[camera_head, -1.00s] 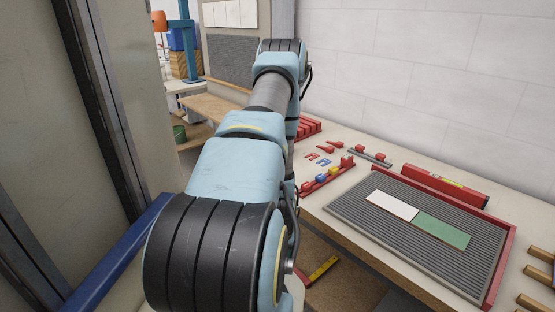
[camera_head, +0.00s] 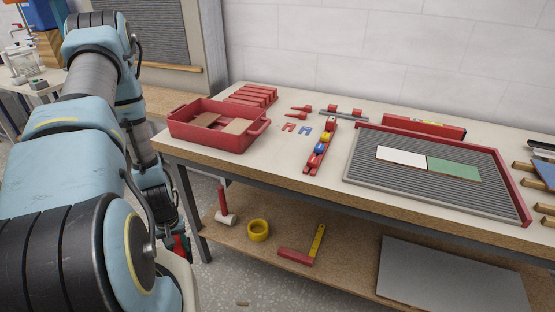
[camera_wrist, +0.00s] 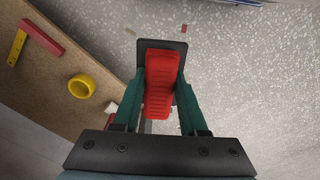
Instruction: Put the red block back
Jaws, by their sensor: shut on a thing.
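In the wrist view my gripper (camera_wrist: 158,100) is shut on a red block (camera_wrist: 160,75) with ridges along part of its face. The block sits between the two green fingers above the speckled floor, beside the lower shelf. In the head view a little red shows by my gripper (camera_head: 181,244), low at the left and partly hidden by my arm. A row of several red blocks (camera_head: 252,94) lies at the back left of the table (camera_head: 283,97), behind a red tray (camera_head: 216,146).
The tray holds flat brown pieces. Small coloured parts and a ribbed grey mat (camera_head: 405,192) fill the tabletop rightward. On the lower shelf (camera_head: 345,262) lie a yellow tape roll (camera_head: 258,230), a red-handled square (camera_head: 297,256) and a mallet (camera_head: 224,206).

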